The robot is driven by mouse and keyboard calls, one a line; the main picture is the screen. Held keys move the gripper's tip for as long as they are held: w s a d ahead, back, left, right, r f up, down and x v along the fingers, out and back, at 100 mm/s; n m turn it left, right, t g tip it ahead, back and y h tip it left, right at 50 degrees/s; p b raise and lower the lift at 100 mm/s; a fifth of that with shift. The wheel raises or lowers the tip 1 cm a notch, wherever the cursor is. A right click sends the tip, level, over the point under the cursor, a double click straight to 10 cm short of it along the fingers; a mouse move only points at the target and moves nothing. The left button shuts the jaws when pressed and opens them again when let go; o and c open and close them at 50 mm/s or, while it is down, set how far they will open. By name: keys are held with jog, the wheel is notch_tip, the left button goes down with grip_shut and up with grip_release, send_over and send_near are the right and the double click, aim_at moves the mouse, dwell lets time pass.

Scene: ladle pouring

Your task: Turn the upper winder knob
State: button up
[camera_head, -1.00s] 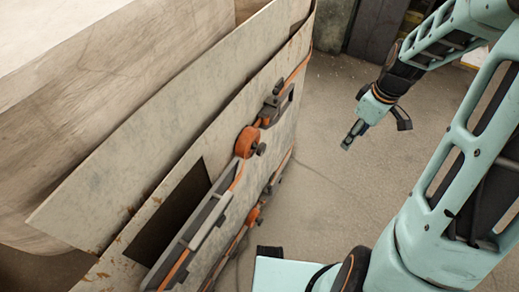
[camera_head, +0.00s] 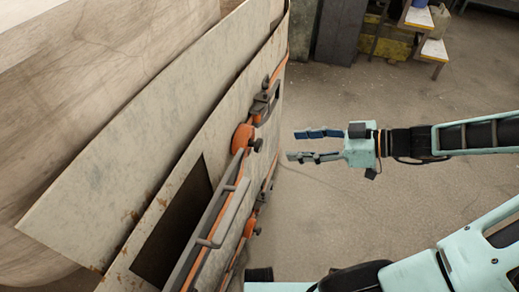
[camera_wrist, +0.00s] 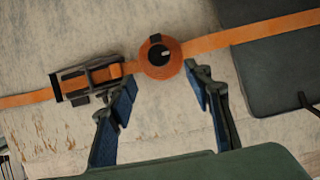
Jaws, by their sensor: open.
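The upper winder is an orange round disc (camera_head: 242,138) on the worn pale panel, with a small dark knob (camera_head: 257,145) sticking out to the right. In the wrist view the orange disc (camera_wrist: 161,58) lies just beyond and between my fingertips, with the dark knob (camera_wrist: 155,52) at its middle. My gripper (camera_head: 306,145) is open and empty, right of the knob and pointing left at it, with a clear gap. In the wrist view its two blue-padded fingers (camera_wrist: 158,75) are spread apart. A second, lower orange winder (camera_head: 250,226) shows below, with its own dark knob.
An orange strap (camera_wrist: 235,37) runs across the panel through the winder. A dark metal buckle (camera_wrist: 95,77) sits left of it, and a dark flat plate (camera_wrist: 285,70) stands at right. A grey bar handle (camera_head: 222,215) projects from the panel. Open floor (camera_head: 330,215) lies to the right.

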aim_at(261, 144)
jog(key=b+x, duration=0.2)
jog(key=x, duration=0.8)
jog(key=shift+w+a+b, duration=0.25)
jog(key=shift+a+b, duration=0.1)
jog(key=shift+b, duration=0.05)
jog(key=shift+c, duration=0.5)
jog(key=c, duration=1)
